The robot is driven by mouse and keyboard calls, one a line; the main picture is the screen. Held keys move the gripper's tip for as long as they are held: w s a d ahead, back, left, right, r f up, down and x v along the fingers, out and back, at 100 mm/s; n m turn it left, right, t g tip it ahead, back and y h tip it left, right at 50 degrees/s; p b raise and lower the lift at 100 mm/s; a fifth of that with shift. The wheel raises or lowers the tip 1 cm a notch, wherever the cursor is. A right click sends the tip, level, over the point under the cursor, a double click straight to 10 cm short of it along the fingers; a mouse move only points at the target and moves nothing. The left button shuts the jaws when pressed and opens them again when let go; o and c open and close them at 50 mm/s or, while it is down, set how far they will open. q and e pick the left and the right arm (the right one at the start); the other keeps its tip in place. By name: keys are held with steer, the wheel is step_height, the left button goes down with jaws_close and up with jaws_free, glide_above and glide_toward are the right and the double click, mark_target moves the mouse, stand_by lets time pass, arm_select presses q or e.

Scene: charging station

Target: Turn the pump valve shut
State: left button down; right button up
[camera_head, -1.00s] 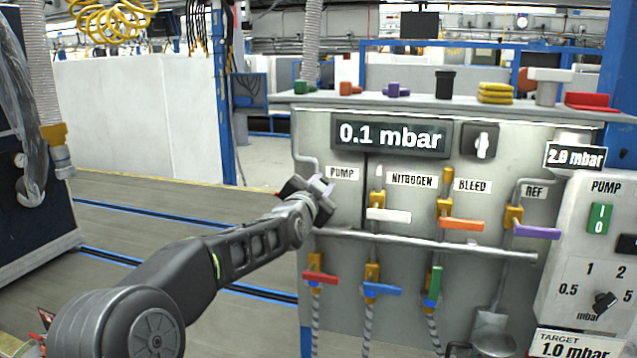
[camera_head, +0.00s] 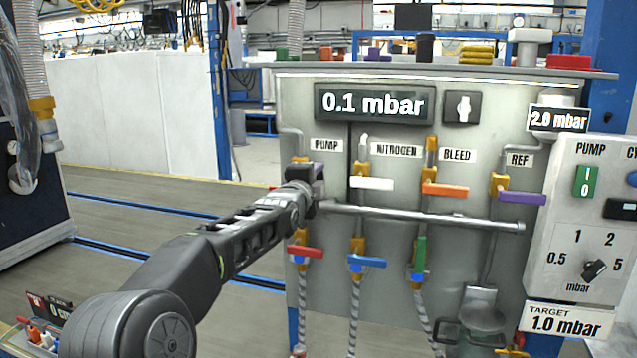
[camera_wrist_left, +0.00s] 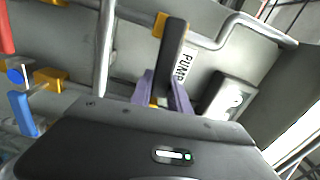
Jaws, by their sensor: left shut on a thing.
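The PUMP label (camera_head: 326,145) marks the upper-left valve on the grey panel. The brass body of the pump valve (camera_head: 298,163) shows just above my left gripper (camera_head: 308,172), which hides most of its handle in the head view. In the left wrist view the dark pump valve handle (camera_wrist_left: 172,52) stands between the purple-grey fingers of my left gripper (camera_wrist_left: 166,92), which is shut on it. The pressure display (camera_head: 374,103) reads 0.1 mbar. My right gripper is not in view.
The nitrogen valve's white handle (camera_head: 371,183) is close to the right of my gripper. A horizontal rail (camera_head: 430,216) runs in front of the panel below it.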

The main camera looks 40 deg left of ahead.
arm_select(q)
steer(key=shift+d+f+m+b, duration=0.1)
steer(key=shift+f+m+b, duration=0.35)
steer(key=shift+m, duration=0.15)
steer(key=c, duration=1.2)
jaws_free()
steer(key=shift+c, duration=0.2)
steer(key=shift+r, duration=0.1)
steer(key=v, duration=0.7)
steer(key=shift+s, duration=0.35)
